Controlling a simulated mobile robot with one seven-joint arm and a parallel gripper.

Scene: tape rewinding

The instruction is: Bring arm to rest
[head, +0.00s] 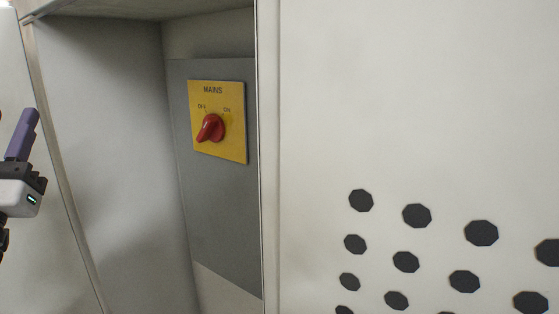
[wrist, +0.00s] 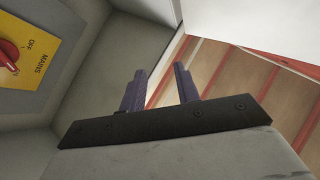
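My gripper (head: 22,138) is at the left edge of the head view, only partly in frame, with a purple finger pointing up. It is left of the switch recess and well apart from the switch. In the wrist view, the two purple fingers of my gripper (wrist: 160,82) stand apart with nothing between them. A red rotary knob (head: 211,128) sits on a yellow plate (head: 233,143) marked MAINS, OFF and ON. Its grip slants from lower left to upper right. The knob (wrist: 9,56) also shows at the left edge of the wrist view.
The switch plate is on a grey panel (head: 222,205) inside a pale recessed cabinet. A large white panel (head: 420,100) with black holes fills the right side. In the wrist view, a white edge (wrist: 240,22) and reddish-brown slatted surface (wrist: 225,85) lie beyond the fingers.

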